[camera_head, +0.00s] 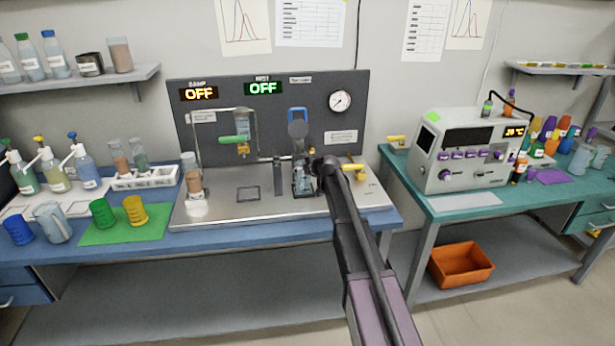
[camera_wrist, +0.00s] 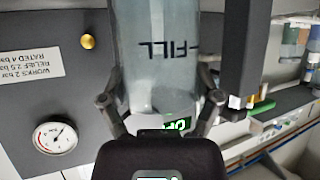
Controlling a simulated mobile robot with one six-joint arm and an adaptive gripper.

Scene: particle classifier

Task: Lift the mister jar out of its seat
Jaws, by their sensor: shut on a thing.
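The mister jar (camera_wrist: 165,50) is a clear, bluish cylinder with dark lettering that reads "FILL" in the wrist view. My gripper (camera_wrist: 163,105) is shut on it, with one finger on each side.
A pressure gauge (camera_head: 340,101) and two OFF displays are on the back panel. A yellow-handled valve (camera_head: 354,170) is just right of my gripper. A second jar (camera_head: 193,178) stands at the machine's left.

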